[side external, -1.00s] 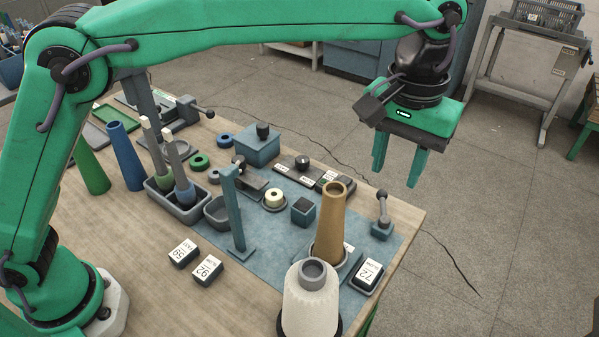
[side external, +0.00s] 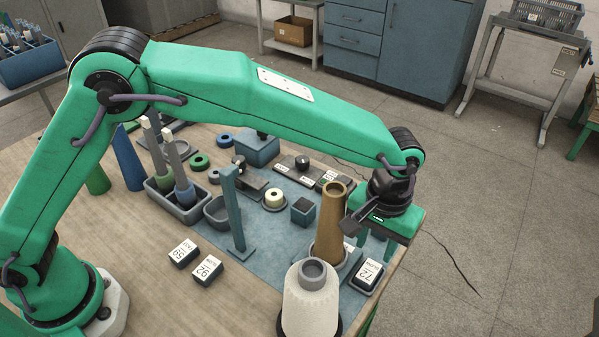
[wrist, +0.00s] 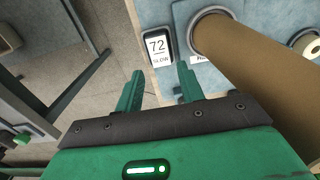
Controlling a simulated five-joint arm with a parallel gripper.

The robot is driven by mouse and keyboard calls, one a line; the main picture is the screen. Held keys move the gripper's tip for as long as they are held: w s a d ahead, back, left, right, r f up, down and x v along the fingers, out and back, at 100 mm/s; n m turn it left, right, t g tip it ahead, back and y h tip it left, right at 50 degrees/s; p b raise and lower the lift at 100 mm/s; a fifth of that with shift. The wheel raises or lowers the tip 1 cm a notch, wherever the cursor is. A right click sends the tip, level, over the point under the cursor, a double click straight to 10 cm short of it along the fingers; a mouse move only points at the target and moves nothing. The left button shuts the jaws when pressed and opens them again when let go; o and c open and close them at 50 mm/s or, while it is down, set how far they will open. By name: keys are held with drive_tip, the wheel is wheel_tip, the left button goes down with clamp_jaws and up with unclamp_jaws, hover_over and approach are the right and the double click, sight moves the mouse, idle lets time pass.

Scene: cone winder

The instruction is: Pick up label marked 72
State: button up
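The label marked 72 (side external: 369,272) is a white-faced block in a dark holder at the right edge of the table. In the wrist view the label (wrist: 157,47) reads "72" and "SLOW" and lies just beyond my fingertips.
A tall brown cone (side external: 328,225) stands close beside the label. A white yarn cone (side external: 310,300) stands in front. Two other labels, one marked 92 (side external: 207,268) and one that looks like 59 (side external: 184,252), lie further left. Open floor lies beyond the table's right edge.

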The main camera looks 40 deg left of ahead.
sight(370, 270)
drive_tip(key=shift+f, duration=1.25)
drive_tip(key=shift+f, duration=0.1)
drive_tip(key=shift+w+d+f, duration=0.1)
drive_tip(key=shift+f, duration=2.4)
drive_tip(key=shift+c, duration=0.2)
drive_tip(key=c, duration=0.6)
